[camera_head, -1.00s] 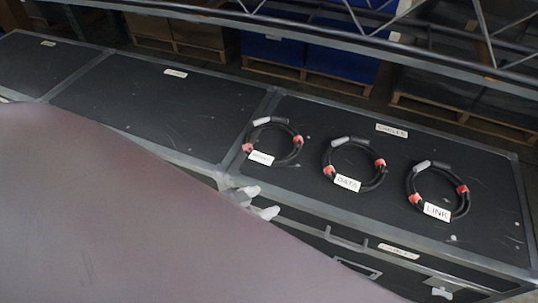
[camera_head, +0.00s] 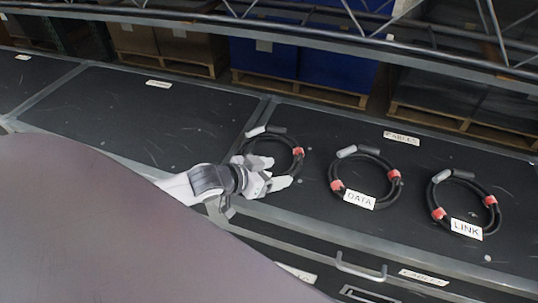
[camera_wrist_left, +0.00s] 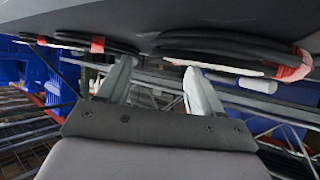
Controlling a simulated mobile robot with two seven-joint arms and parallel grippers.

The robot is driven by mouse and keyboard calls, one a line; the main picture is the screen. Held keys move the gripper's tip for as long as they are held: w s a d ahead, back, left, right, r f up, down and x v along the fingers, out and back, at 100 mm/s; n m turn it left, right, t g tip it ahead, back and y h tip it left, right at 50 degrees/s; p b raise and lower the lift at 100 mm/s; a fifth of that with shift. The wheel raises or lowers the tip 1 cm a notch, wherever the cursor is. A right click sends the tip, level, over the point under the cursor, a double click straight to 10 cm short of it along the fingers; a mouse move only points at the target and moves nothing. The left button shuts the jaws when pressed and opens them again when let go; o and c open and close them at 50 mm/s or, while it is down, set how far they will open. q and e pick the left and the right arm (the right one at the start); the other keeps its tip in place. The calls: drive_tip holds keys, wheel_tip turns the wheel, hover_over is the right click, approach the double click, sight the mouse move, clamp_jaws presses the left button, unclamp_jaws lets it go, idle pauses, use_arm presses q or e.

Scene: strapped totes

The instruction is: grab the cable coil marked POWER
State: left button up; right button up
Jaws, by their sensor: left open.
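A black cable coil (camera_head: 298,153) with red tape lies on the dark case top at the left of a row of three. My left gripper (camera_head: 276,172) is over its near side, fingers apart and nothing visible between them. The gripper hides its label; a second earlier that label was too blurred to read surely. The other coils read DATA (camera_head: 359,200) and LINK (camera_head: 466,228). My right gripper is not in view.
A handle (camera_head: 360,268) is on the case front. A metal truss (camera_head: 300,40) runs behind, with blue boxes (camera_head: 335,65) on pallets beyond.

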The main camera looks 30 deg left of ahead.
sight(288, 169)
use_arm(q)
drive_tip(key=shift+b+x, duration=0.45)
drive_tip(key=shift+x, duration=1.45)
drive_tip(key=shift+r, duration=0.1)
clamp_jaws()
drive_tip(key=shift+r, duration=0.1)
